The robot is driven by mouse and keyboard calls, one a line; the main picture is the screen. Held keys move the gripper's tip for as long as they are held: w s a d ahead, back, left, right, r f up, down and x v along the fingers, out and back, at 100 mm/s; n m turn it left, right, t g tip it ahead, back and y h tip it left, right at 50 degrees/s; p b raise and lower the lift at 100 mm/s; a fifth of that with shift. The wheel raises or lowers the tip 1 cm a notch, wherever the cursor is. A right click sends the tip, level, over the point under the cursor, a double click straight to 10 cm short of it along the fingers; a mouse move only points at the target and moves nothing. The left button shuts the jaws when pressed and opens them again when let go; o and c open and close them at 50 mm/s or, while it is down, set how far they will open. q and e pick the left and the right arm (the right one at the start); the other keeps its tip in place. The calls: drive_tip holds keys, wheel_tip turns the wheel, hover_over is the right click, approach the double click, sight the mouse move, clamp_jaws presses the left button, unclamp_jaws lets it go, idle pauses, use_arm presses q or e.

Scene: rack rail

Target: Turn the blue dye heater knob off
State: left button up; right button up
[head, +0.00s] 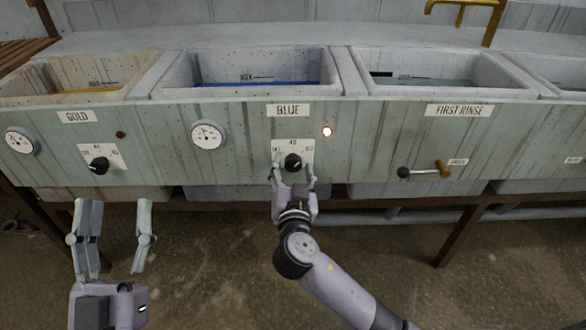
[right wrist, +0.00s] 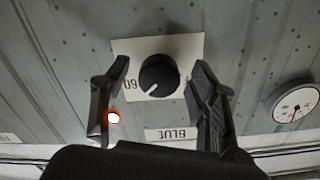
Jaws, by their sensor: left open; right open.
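The blue dye heater knob (head: 292,162) is a round black knob with a white pointer mark on a white scale plate (head: 304,146), under the BLUE label (head: 288,110). In the right wrist view the knob (right wrist: 159,75) sits between the fingers, its pointer turned toward the lower left of the picture, near the 60. My right gripper (head: 293,180) is open, its fingers on either side of the knob, with a gap on both sides in the right wrist view (right wrist: 160,95). The lamp (head: 327,132) beside the plate is lit. My left gripper (head: 112,215) is open and empty at lower left.
A GOLD knob (head: 99,165) and unlit lamp (head: 120,134) are on the left of the panel. A dial gauge (head: 208,135) is left of the blue plate. A valve handle (head: 425,172) sits under FIRST RINSE. Open floor lies below the panel.

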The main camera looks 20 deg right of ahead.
drive_tip(key=shift+w, duration=0.1)
drive_tip(key=shift+c, duration=0.5)
drive_tip(key=c, duration=1.1)
